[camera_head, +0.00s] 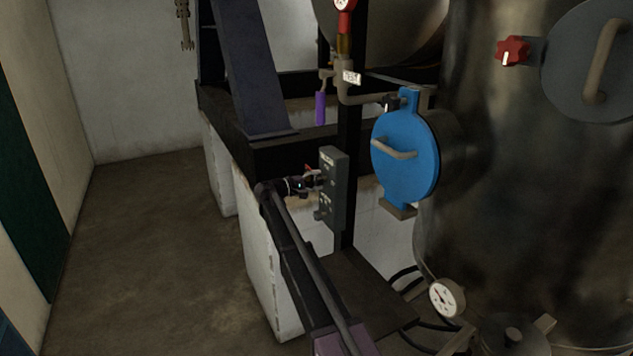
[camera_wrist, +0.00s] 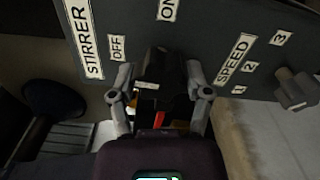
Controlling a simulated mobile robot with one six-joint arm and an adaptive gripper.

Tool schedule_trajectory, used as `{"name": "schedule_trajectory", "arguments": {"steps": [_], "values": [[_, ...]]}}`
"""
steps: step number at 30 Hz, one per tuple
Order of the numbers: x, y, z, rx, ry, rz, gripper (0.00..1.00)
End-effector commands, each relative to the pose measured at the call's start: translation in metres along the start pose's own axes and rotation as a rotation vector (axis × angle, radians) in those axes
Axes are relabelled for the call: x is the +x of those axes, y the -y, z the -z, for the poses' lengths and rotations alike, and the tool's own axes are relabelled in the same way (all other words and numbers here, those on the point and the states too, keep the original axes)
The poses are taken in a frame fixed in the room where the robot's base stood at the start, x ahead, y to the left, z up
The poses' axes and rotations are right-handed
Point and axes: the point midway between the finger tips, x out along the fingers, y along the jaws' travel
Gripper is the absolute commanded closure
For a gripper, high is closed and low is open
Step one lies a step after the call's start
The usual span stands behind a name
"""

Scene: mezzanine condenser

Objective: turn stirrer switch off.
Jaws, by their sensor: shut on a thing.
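The stirrer control box is a grey upright box (camera_head: 335,185) on a dark post, and its panel fills the top of the wrist view (camera_wrist: 205,55). A "STIRRER" label, an "OFF" label (camera_wrist: 117,47) and an "ON" label (camera_wrist: 166,9) are on it. The dark stirrer switch (camera_wrist: 160,68) sits beside the "OFF" label, between my fingertips. My gripper (camera_wrist: 160,92) is shut on the switch; it also shows at the box's left face in the head view (camera_head: 312,180). A small red part (camera_wrist: 159,119) shows between the fingers. Which label the switch points to is unclear.
A "SPEED" knob (camera_wrist: 294,88) with several number labels is on the same panel, to the right. A blue round hatch (camera_head: 405,160) and a large metal vessel (camera_head: 530,190) stand right of the box. Open floor (camera_head: 150,240) lies to the left.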

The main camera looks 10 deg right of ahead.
Motion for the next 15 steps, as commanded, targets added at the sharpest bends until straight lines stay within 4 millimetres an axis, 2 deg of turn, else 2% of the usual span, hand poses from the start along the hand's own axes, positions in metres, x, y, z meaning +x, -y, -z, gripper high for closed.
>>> {"name": "schedule_trajectory", "arguments": {"steps": [15], "values": [[0.0006,-0.0001,0.0002,-0.079,0.000,-0.001,0.84]]}}
